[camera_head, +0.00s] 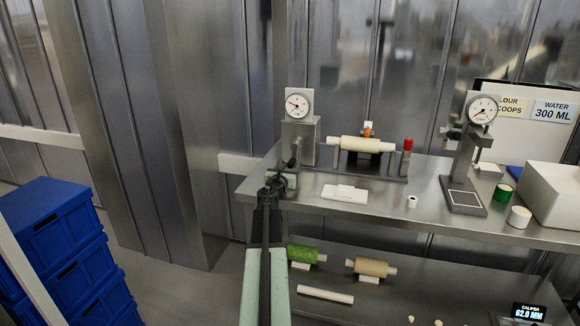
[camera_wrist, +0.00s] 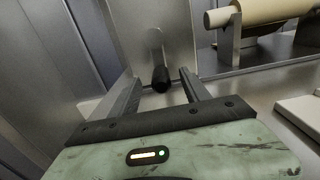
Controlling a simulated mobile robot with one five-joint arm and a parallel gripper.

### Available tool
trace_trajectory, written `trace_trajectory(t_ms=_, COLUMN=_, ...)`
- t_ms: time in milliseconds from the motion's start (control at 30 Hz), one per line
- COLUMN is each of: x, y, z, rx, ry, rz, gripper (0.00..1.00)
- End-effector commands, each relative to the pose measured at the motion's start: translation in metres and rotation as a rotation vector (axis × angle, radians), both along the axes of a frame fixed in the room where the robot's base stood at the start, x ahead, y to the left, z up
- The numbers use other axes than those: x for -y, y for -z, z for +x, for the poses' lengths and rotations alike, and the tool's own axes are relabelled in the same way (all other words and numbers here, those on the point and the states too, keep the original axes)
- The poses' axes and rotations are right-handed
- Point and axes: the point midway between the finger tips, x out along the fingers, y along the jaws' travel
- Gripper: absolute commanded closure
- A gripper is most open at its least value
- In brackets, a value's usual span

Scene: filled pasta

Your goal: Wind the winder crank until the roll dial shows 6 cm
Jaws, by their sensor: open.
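The winder (camera_head: 301,144) stands at the left end of the steel table, a grey box with a round roll dial (camera_head: 298,103) on top. Its red needle points left; the numbers are too small to read. A cream roll (camera_head: 360,145) lies across the frame right of the box. The crank's black knob (camera_wrist: 160,79) shows in the wrist view in front of the grey crank arm (camera_wrist: 155,45). My gripper (camera_wrist: 162,88) is open, with a finger on either side of the knob and visible gaps. In the head view my gripper (camera_head: 279,181) is at the box's front, partly hiding the crank.
A white block (camera_head: 344,193) lies on the table right of my gripper. A dial gauge stand (camera_head: 468,150) and a white bin (camera_head: 552,190) are farther right. Green (camera_head: 306,254) and tan (camera_head: 371,267) rolls lie on the lower shelf. Blue crates (camera_head: 60,250) are stacked at left.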

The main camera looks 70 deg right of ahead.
Motion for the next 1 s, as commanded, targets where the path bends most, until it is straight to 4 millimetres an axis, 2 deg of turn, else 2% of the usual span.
trace_trajectory(t_ms=100, x=-0.02, y=0.0, z=-0.002, rx=0.0, ry=0.0, rz=0.0, gripper=0.45)
trace_trajectory(t_ms=500, x=-0.071, y=0.0, z=-0.005, rx=0.0, ry=0.0, rz=0.0, gripper=0.45)
trace_trajectory(t_ms=1000, x=-0.072, y=0.0, z=-0.001, rx=0.0, ry=-0.004, rz=0.0, gripper=0.45)
